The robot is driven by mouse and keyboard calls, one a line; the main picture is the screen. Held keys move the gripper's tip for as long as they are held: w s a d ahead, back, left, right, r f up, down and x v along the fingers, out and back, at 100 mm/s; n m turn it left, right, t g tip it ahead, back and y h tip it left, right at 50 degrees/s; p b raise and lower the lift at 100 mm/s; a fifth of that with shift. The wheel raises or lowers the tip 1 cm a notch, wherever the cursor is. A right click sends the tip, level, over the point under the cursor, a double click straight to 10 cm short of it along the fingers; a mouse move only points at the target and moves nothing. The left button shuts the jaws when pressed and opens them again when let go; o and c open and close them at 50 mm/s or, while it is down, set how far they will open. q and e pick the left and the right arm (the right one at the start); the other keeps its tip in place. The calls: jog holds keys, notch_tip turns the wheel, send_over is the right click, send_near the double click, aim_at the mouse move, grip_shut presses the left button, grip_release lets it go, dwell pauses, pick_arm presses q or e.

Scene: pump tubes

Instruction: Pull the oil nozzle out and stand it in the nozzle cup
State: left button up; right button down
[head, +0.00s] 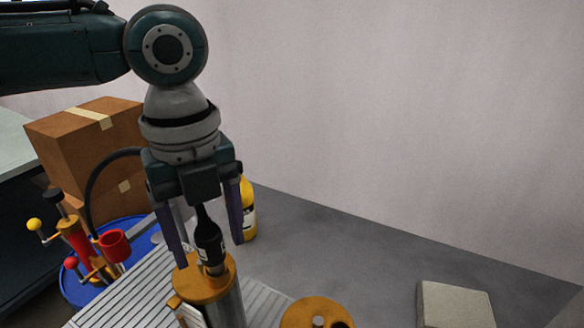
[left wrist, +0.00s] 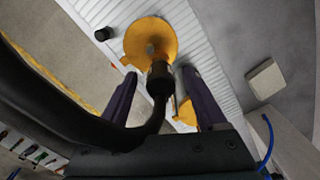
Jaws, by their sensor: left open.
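The black oil nozzle (head: 208,238) stands upright with its metal tip at the opening in the orange-yellow top of a metal cylinder (head: 224,283). In the left wrist view the nozzle (left wrist: 160,80) lies between my fingers, over the round yellow top (left wrist: 148,34). My left gripper (head: 209,252) points down and is open, with one purple finger on each side of the nozzle. A black hose (head: 92,185) arcs from behind the gripper toward the red pump (head: 76,240). A red cup (head: 115,245) sits beside the pump, empty as far as I can see. My right gripper is not in view.
The pump stands on a blue drum (head: 72,292). Cardboard boxes (head: 85,150) are behind it. A yellow bottle (head: 249,222) stands behind the gripper. A second yellow-topped item (head: 302,318) is in front, and a pale block (head: 455,304) lies right. The grey tabletop between is clear.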

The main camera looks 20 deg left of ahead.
pick_arm(q)
grip_shut()
jog(key=c, duration=0.7)
grip_release()
grip_shut()
jog(key=shift+r+p, duration=0.55)
jog(key=shift+p, duration=0.35)
dwell(0.4)
jog(key=shift+r, duration=0.1)
jog(key=shift+r+p, duration=1.95)
jog(key=shift+p, duration=0.55)
